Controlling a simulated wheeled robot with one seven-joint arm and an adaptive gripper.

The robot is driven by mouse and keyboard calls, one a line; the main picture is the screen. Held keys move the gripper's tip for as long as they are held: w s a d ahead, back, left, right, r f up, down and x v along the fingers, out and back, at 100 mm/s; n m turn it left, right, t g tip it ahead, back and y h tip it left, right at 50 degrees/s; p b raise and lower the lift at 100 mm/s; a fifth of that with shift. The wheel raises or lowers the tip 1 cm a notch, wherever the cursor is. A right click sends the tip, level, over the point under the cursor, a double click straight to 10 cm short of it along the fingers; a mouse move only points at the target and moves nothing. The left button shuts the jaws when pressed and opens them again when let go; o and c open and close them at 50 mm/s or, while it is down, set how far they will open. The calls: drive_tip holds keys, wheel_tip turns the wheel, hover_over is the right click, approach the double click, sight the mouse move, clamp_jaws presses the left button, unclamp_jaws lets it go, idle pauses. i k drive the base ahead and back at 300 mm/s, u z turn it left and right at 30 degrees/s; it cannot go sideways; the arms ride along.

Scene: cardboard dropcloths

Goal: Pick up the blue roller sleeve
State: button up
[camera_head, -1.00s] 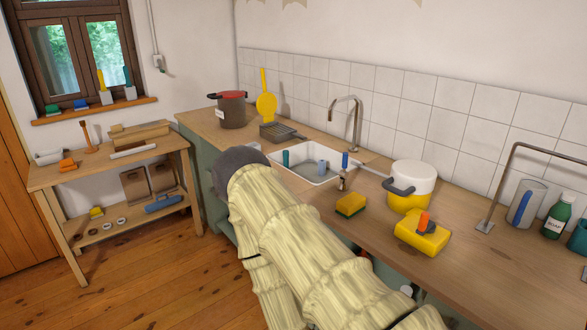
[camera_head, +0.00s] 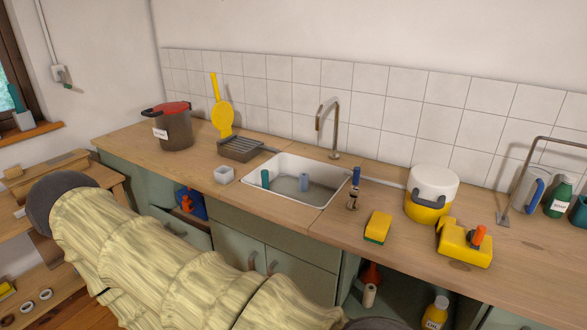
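I cannot tell whether the blue one is the roller sleeve. A larger blue cylinder on the side table's lower shelf showed a second ago and is out of view now. My arm in its pale yellow cover crosses the lower left of the picture. My gripper is not in view.
The counter holds a dark pot (camera_head: 174,131), a grill pan (camera_head: 241,149), a white-and-yellow pot (camera_head: 431,196), a sponge (camera_head: 377,227) and a yellow object (camera_head: 464,245). A drawer (camera_head: 181,228) stands open below. An open cabinet holds a yellow bottle (camera_head: 435,313).

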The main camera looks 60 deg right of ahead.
sight(303, 177)
drive_tip(key=z, duration=0.65)
drive_tip(key=i, duration=0.9)
drive_tip(key=z, duration=0.9)
